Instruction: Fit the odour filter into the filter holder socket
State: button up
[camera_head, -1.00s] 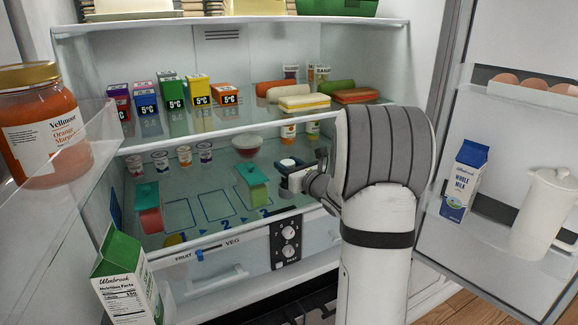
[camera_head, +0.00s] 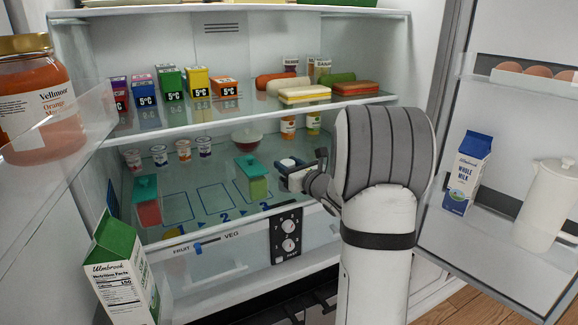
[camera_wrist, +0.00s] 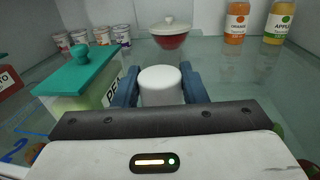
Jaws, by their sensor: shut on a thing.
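My gripper (camera_head: 290,173) is inside the fridge above the glass lower shelf, just right of a green-lidded container. In the wrist view its two blue fingers (camera_wrist: 160,86) stand on either side of a short white cylinder (camera_wrist: 160,78), which looks like the odour filter, and are shut on it. The filter is upright, and its white top (camera_head: 288,162) also shows in the head view. Its lower part is hidden by the gripper body in the wrist view. I cannot make out the filter holder socket in either view.
The green-lidded container (camera_wrist: 85,82) stands close left of the fingers. A lidded red bowl (camera_wrist: 171,33) and bottles (camera_wrist: 237,22) stand behind. Small cups (camera_head: 184,150) line the back left. A loaded shelf (camera_head: 240,122) lies above. The open door (camera_head: 505,120) is at right.

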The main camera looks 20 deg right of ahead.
jog(key=shift+f+b, duration=0.5)
jog(key=shift+f, duration=0.05)
jog(key=o, duration=1)
jog(key=shift+o, duration=0.2)
jog(key=shift+s+d+b, duration=0.25)
jog(key=shift+s, duration=1.05)
jog(key=shift+s+d+b, duration=0.2)
jog(key=shift+s, duration=1.05)
jog(key=shift+s+d+b, duration=0.25)
jog(key=shift+s, duration=1.05)
